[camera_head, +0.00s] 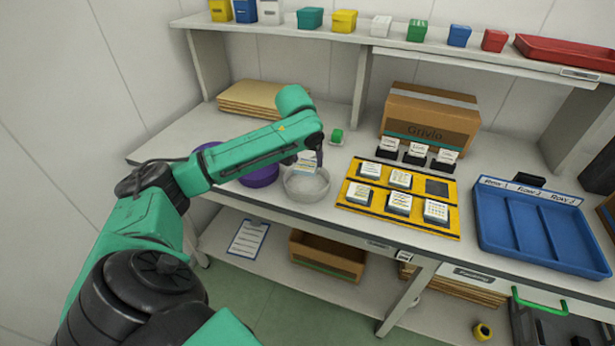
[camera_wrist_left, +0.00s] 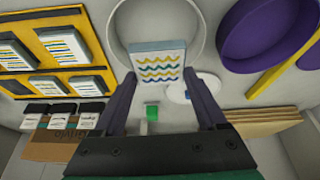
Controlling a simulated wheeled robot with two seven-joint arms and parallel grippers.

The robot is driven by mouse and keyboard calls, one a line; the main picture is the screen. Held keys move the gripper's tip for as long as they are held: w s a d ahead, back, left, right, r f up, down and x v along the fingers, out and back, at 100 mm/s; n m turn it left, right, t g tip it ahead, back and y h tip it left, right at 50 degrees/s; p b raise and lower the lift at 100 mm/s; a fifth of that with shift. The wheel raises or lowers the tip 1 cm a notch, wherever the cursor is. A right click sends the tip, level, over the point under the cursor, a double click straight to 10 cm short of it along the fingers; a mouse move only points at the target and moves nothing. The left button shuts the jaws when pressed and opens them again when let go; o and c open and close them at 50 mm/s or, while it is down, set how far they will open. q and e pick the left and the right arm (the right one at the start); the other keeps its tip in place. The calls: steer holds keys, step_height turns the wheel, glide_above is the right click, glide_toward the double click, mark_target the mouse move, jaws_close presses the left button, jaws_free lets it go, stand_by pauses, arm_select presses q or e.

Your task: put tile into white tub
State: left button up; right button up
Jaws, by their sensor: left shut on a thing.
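My left gripper (camera_head: 310,164) is shut on a tile (camera_wrist_left: 157,62), a pale square with yellow and blue wavy lines. The gripper's fingers (camera_wrist_left: 163,98) are on either side of it in the left wrist view. In the head view the tile (camera_head: 306,157) is partly covered by the gripper and is raised above the table. The round white tub (camera_head: 306,196) stands below and just in front of it. In the left wrist view the tile overlaps the tub's rim. I cannot tell how high the tile is above the tub. My right gripper is not in view.
Purple bowls (camera_head: 260,179) stand left of the tub. A yellow rack (camera_head: 447,225) with several labelled tiles lies to its right, then a blue tray (camera_head: 540,243).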

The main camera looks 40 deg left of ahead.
mark_target(309, 182)
arm_select(q)
step_height(309, 182, down, 7)
steer(key=shift+r, duration=0.15)
steer(key=o, duration=1.4)
steer(key=shift+d, duration=0.1)
steer(key=v, duration=1.2)
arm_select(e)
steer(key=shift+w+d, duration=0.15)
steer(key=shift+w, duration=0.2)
